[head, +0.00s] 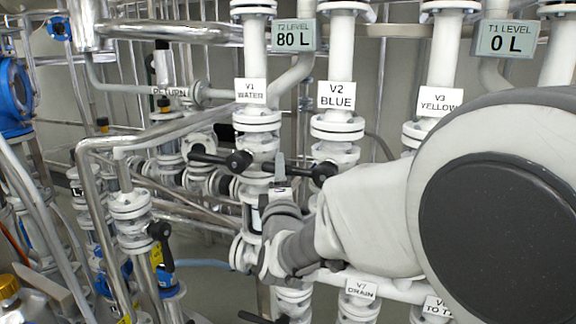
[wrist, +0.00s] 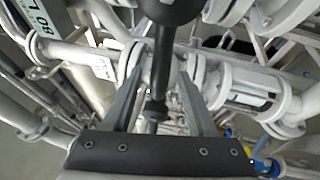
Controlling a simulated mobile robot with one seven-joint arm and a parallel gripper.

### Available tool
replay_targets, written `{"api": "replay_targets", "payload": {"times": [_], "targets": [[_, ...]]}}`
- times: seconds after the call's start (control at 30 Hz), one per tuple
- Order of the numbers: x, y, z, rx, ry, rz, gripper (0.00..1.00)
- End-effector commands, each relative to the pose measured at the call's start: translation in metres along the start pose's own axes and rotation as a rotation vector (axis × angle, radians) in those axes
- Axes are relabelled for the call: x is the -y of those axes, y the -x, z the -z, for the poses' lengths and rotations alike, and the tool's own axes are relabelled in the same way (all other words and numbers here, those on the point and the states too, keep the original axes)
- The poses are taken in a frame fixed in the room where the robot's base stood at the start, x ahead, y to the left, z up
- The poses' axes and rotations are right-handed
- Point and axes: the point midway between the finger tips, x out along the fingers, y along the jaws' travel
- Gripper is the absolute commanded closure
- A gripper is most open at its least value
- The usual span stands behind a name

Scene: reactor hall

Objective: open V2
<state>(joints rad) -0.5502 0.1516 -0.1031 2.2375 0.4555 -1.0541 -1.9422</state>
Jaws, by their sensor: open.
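The V2 label, reading "V2 BLUE" (head: 336,95), is on a white vertical pipe in the head view. Below it is the V2 valve's black hub (head: 323,172), with its lever pointing left, across the pipe. My gripper (head: 280,170) is at this lever, left of the hub; my wrist hides part of the pipe below. In the wrist view a black lever (wrist: 162,65) runs down from a dark hub at the top edge, between the two grey fingers of my gripper (wrist: 160,90). The fingers are apart, with a visible gap on each side; I see no grip on it.
The V1 valve's black hub (head: 238,160) is close on the left, its lever also pointing left. The V3 label (head: 440,101) is to the right, partly behind my arm. Displays read T2 80 L (head: 293,36) and T1 0 L (head: 507,39). Pipes crowd the space.

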Motion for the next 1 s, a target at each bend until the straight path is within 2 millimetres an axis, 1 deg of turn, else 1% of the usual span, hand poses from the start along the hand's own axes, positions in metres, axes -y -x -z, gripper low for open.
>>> {"api": "replay_targets", "payload": {"times": [0.03,0.1,0.2,0.5,0.57,0.6,0.67,0.7,0.83,1.0], "targets": [[-0.001,-0.007,0.000,0.001,0.001,0.000,0.42],[-0.001,-0.014,0.000,0.001,0.001,-0.001,0.42],[0.000,-0.019,0.000,0.000,0.002,0.000,0.42],[0.000,-0.021,0.000,0.000,0.001,-0.001,0.42],[0.000,-0.021,0.000,0.000,0.001,-0.001,0.51],[0.000,-0.021,0.000,0.000,0.001,-0.001,0.58],[0.000,-0.021,0.000,0.000,0.001,-0.001,0.69],[0.000,-0.021,0.000,0.000,0.001,-0.001,0.76],[0.000,-0.021,0.000,0.000,0.001,-0.001,0.99],[0.000,-0.021,0.000,0.000,0.001,-0.001,1.00]]}}
